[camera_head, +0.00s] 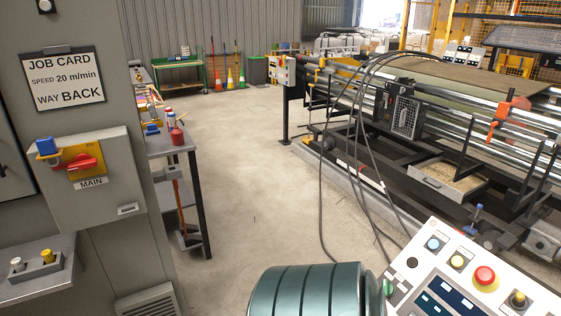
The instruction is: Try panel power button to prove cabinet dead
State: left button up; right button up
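The control panel (408,262) stands at the bottom right, tilted, with its lower part cut off by the frame. It carries a blue button (433,243), a yellow button (457,262), a red mushroom button (485,276), a black knob (517,299) and a green knob (388,287). Its labels are too small to read, so I cannot tell which is the power button. The grey cabinet (100,262) is at the left. Its MAIN switch has a red handle (82,163) on a yellow plate. A blue block-like thing (46,147) sits beside it. Neither gripper is in view.
A job card (66,78) hangs on the cabinet. A small shelf (30,285) with white and yellow knobs juts out at lower left. A bench (165,143) stands behind the cabinet. The roller machine (400,110) fills the right, with cables hanging. The middle floor is clear.

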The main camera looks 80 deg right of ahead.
aim_at(457, 261)
jog(key=z, duration=3.75)
